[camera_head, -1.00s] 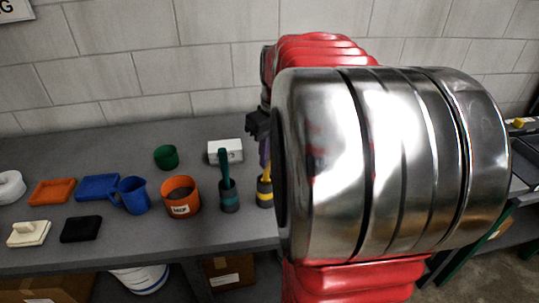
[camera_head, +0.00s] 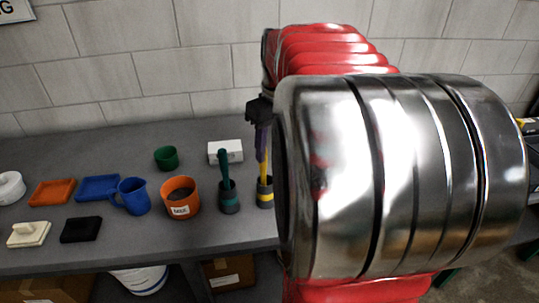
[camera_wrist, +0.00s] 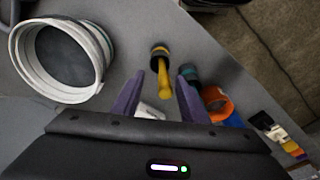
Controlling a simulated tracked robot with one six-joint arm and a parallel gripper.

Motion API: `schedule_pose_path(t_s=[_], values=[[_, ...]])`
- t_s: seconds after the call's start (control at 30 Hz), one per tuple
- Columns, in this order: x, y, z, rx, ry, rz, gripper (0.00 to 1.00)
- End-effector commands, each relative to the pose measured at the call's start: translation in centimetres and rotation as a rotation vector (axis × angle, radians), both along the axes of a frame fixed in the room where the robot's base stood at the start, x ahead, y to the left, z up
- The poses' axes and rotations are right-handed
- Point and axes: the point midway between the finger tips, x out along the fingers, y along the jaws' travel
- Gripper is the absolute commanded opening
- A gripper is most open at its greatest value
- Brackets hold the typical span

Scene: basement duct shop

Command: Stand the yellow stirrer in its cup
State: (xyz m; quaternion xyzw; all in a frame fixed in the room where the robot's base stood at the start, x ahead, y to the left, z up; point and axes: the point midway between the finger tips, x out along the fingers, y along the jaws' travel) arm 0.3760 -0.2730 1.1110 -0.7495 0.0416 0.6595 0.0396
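The yellow stirrer (camera_wrist: 163,78) stands in a dark grey cup with a yellow band (camera_wrist: 159,51). In the head view the cup (camera_head: 265,199) is at the bench's right part, beside my arm, with a bit of the yellow stirrer (camera_head: 263,172) showing above it. My gripper (camera_wrist: 162,80) is open, its two purple fingers on either side of the stirrer's upper end, with a gap to each. In the head view my gripper (camera_head: 262,145) is above the cup, partly hidden by my arm.
A teal stirrer in a teal-banded cup (camera_head: 229,202) stands close left. An orange pot (camera_head: 181,205), blue mug (camera_head: 134,195), green cup (camera_head: 166,157) and white box (camera_head: 225,150) are nearby. A large white round container (camera_wrist: 60,92) stands at left in the wrist view.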

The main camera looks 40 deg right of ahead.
Motion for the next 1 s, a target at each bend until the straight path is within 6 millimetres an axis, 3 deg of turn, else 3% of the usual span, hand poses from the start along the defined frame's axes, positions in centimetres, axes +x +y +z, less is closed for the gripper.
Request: schedule_pose_path(t_s=[0.53,0.7,1.0], values=[[-1.1,0.0,9.1,-0.002,-0.002,0.000,0.40],[-1.3,0.1,10.1,-0.001,-0.001,0.000,0.40],[-1.3,0.1,10.2,0.000,0.000,0.000,0.40]])
